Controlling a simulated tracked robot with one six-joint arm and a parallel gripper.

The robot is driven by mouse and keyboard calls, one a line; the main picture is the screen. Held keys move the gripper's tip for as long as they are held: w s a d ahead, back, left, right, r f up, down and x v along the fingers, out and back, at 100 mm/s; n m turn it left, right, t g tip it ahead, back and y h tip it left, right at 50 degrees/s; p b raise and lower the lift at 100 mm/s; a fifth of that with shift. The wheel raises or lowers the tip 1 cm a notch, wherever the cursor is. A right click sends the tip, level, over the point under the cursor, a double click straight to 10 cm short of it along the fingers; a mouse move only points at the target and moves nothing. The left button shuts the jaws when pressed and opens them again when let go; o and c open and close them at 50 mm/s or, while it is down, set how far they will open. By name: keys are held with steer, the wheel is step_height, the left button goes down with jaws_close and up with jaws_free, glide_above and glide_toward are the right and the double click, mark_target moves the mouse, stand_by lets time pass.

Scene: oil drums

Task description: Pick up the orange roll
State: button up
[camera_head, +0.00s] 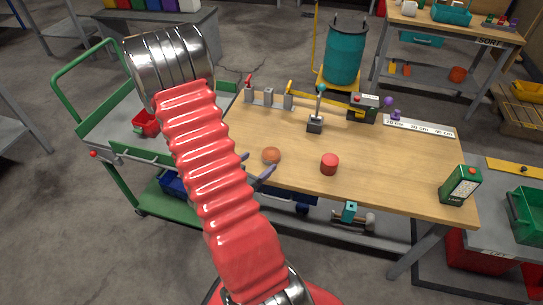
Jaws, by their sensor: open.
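The orange roll (271,155), a small rounded orange-brown thing, lies on the wooden table near its front left edge. My gripper (260,164) shows only in part, as dark grey fingers sticking out to the right from behind my red arm. The rest of the gripper is hidden by the arm.
A red cylinder (329,164) stands right of the roll. Behind are a small dark stand (315,123) and a yellow-handled tool (305,91). A green cart (112,117) adjoins at left. The table's middle right is clear.

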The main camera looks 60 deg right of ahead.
mark_target(271, 153)
steer(key=shift+x, duration=3.05)
steer(key=shift+d, duration=0.1)
steer(key=shift+x, duration=2.5)
steer(key=shift+c, duration=0.6)
steer(key=c, duration=1.1)
